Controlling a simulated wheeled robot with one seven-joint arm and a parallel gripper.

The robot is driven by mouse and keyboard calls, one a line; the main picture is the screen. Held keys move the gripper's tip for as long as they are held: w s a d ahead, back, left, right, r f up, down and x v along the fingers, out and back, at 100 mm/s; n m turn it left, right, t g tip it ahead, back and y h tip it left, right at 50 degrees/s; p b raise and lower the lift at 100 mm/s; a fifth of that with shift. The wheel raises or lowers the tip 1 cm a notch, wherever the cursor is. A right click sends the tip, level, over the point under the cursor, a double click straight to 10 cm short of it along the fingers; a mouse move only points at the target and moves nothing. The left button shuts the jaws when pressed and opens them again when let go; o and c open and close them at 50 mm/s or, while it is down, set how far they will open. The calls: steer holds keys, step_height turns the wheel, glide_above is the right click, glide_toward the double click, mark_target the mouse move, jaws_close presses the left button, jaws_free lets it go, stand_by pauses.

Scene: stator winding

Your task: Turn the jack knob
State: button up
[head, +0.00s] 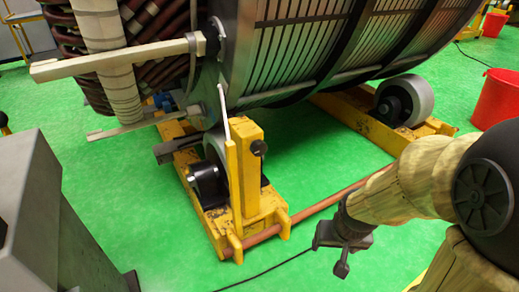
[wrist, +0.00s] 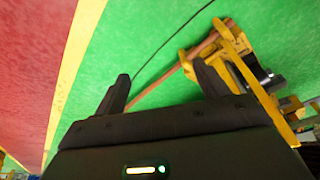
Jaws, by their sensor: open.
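A small black knob (head: 259,148) sticks out from the upper part of a yellow upright post (head: 247,185) on the near roller stand in the head view; I take it to be the jack knob. My gripper (head: 332,256) is to the right of the post and lower in the picture, apart from the knob. In the wrist view, the two black fingers of my gripper (wrist: 166,82) are spread with nothing between them. The yellow stand (wrist: 232,45) shows beyond the right finger there. I cannot make out the knob in the wrist view.
A large stator (head: 300,45) rests on the yellow roller stands above the green floor. A brown rod (head: 325,207) runs between the stands. A thin black cable (head: 270,268) lies on the floor. A red bucket (head: 498,98) stands at right. A grey block (head: 50,220) is at left.

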mark_target(261, 151)
steer(key=w+a+f+m+t+y+p, duration=0.3)
steer(key=w+a+f+m+y, duration=0.45)
steer(key=w, duration=0.55)
steer(key=w+a+r+m+t+y+p, duration=0.1)
steer(key=w+a+r+m+t+y, duration=0.1)
steer(key=w+r+m+t, duration=0.5)
steer(key=w+a+m+t, duration=0.1)
steer(key=m+t, duration=0.1)
steer(key=m, duration=0.4)
steer(key=shift+w+r+m, duration=0.15)
steer(key=shift+w+m, duration=0.2)
steer(key=shift+w, duration=0.05)
steer(key=shift+a+y, duration=0.15)
steer(key=shift+y, duration=0.1)
steer(key=b+x, duration=0.3)
steer(key=x, duration=1.4)
steer(key=shift+w+a, duration=0.1)
steer(key=shift+w, duration=0.05)
